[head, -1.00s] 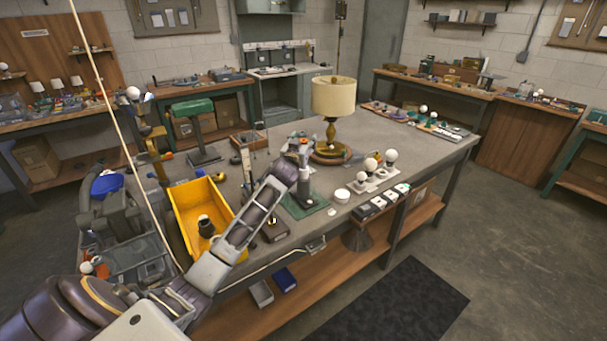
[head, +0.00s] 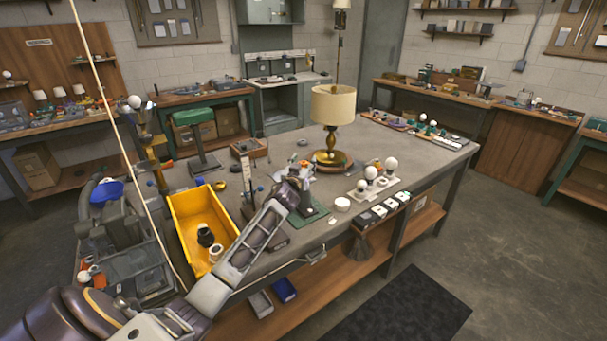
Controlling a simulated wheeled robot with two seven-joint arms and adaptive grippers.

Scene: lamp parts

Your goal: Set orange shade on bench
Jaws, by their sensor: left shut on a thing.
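My left arm reaches in from the lower left over the bench (head: 395,145). Its gripper (head: 300,172) appears in front of the table lamp's base. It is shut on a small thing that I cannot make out. The lamp (head: 333,140) stands upright on the bench with a round base, a brass-coloured stem and a pale yellow shade (head: 333,105). No shade that is clearly orange shows on its own. My right gripper is not in view.
A yellow bin (head: 183,222) with dark and white pieces stands left of my arm. White bulbs on a holder (head: 372,181), a white round piece (head: 342,204) and small boxes (head: 380,211) lie along the front edge. The bench right of the lamp has free room.

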